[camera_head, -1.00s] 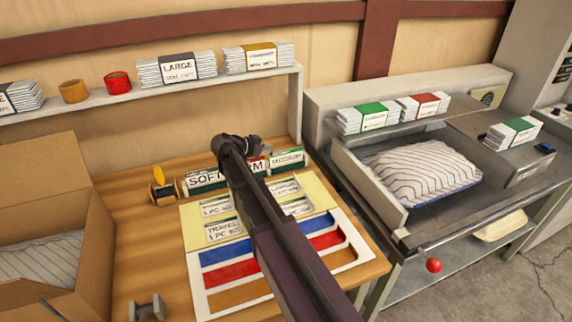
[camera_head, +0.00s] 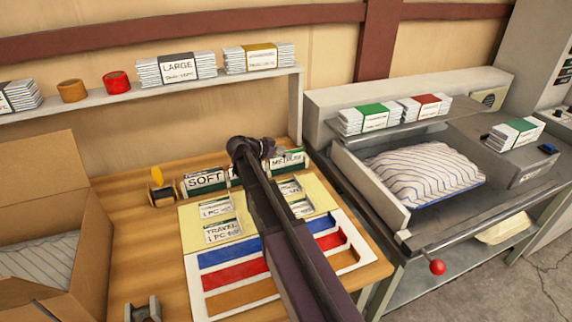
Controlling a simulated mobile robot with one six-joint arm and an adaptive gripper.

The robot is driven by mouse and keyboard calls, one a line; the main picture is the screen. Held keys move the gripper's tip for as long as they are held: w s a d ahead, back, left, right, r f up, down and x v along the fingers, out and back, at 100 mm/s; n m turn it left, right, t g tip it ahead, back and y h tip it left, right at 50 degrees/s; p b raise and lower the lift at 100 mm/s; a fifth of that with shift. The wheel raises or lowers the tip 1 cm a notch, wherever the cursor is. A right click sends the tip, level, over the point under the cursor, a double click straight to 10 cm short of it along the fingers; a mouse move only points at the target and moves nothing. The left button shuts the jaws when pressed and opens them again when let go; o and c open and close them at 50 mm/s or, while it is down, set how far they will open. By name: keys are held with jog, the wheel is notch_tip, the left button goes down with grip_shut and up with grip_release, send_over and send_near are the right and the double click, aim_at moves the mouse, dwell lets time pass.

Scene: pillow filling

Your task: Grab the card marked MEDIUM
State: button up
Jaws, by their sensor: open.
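The card marked MEDIUM (camera_head: 289,161) stands in a green-edged holder at the back right of the wooden table. My gripper (camera_head: 268,150) is at the far end of my dark arm, just left of and over the MEDIUM card. It is open, and no card shows in it. I cannot tell whether it touches the card. The card marked SOFT (camera_head: 205,181) stands farther left in the same row. A card between them is mostly hidden behind my arm.
Small TRAVEL cards lie on a cream sheet (camera_head: 190,240) in front, beside a tray with blue, red and brown strips (camera_head: 236,270). A cardboard box (camera_head: 90,225) is at the left. A shelf (camera_head: 120,108) with card stacks runs behind. A striped pillow (camera_head: 425,174) lies on the machine at right.

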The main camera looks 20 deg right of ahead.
jog(key=shift+x, duration=0.8)
grip_shut()
